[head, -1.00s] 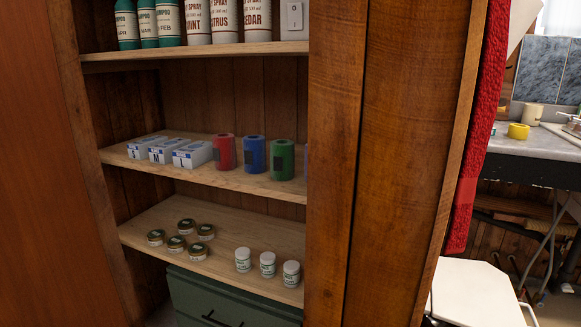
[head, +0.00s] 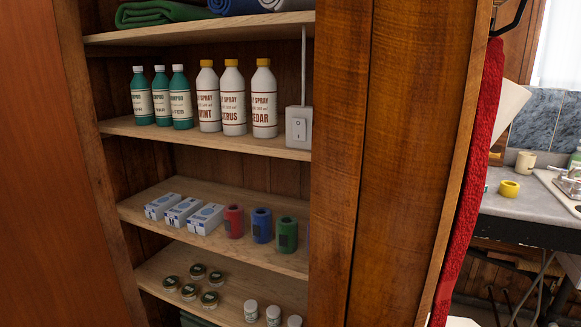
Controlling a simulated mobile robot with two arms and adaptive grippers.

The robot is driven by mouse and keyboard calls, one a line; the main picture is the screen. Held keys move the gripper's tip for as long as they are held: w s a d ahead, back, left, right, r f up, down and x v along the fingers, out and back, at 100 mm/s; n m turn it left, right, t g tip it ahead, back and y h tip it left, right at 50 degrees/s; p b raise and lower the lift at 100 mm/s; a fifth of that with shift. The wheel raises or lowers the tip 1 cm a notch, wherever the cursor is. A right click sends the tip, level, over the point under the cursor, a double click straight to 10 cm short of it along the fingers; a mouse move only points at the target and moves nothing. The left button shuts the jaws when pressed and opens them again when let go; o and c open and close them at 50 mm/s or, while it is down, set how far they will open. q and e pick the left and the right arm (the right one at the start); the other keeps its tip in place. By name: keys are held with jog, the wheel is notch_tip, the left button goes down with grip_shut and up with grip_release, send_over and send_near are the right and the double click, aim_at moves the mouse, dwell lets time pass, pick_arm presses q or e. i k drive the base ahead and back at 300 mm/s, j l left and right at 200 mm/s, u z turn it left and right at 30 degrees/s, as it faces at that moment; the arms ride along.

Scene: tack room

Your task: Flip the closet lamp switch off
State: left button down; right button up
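A light grey rocker switch (head: 298,127) stands at the right end of the bottle shelf in the head view, close beside the closet's right wooden side. A thin pale conduit (head: 303,66) runs up from it. Its face carries "I" and "O" marks; which side is pressed in is too small to tell. No lamp is in view. Neither of my grippers shows in this frame.
Lower shelves hold boxes, coloured rolls (head: 261,225) and jars. A red cloth (head: 468,190) hangs outside on the right.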

aim_at(299, 125)
jog(key=k+j, duration=0.1)
jog(key=j, duration=0.25)
jog(key=k+j+z, duration=0.15)
jog(key=j, duration=0.2)
jog(key=k+j, duration=0.1)
jog(key=j, duration=0.25)
jog(key=k+j+z, duration=0.1)
jog(key=j, duration=0.25)
jog(key=k, duration=0.05)
